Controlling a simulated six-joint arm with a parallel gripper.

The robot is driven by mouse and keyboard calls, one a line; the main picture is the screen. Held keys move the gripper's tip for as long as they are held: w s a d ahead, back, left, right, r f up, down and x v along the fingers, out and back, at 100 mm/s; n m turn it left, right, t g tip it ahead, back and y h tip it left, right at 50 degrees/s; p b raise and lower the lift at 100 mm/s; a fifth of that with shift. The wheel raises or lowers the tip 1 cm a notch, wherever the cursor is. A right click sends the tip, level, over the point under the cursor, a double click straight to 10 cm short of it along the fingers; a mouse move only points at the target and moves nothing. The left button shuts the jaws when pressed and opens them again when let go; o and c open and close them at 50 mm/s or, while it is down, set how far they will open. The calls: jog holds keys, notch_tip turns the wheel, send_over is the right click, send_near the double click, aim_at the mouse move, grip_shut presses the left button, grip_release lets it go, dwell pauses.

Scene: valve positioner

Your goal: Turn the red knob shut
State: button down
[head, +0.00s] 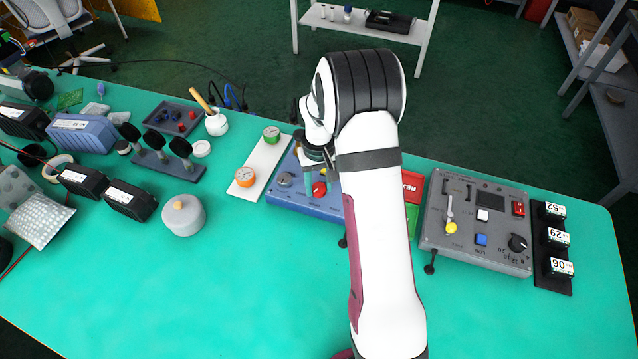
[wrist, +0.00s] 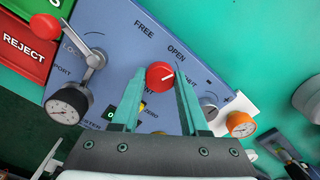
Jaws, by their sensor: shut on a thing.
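The red knob (wrist: 160,75) sits on the sloping-in-view blue panel (wrist: 118,38), below the words FREE and OPEN in the wrist view. A white line on its face points up and to the right. My gripper (wrist: 159,82) has one teal finger on each side of the knob and is shut on it. In the head view the red knob (head: 319,189) shows beneath my gripper (head: 319,178), and my arm hides the right part of the blue panel (head: 300,200).
A lever with a red ball end (wrist: 45,26) and a gauge (wrist: 67,106) lie left of the knob; a small grey knob (wrist: 209,101) lies right. A grey control box (head: 470,250) stands right. The front left table (head: 200,290) is clear.

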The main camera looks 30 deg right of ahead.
aim_at(318, 188)
jog(key=m, duration=1.3)
jog(key=shift+m, duration=0.4)
dwell(0.4)
jog(key=shift+c, duration=2.1)
grip_release()
notch_tip(318, 188, up, 16)
jog(key=shift+f, duration=0.1)
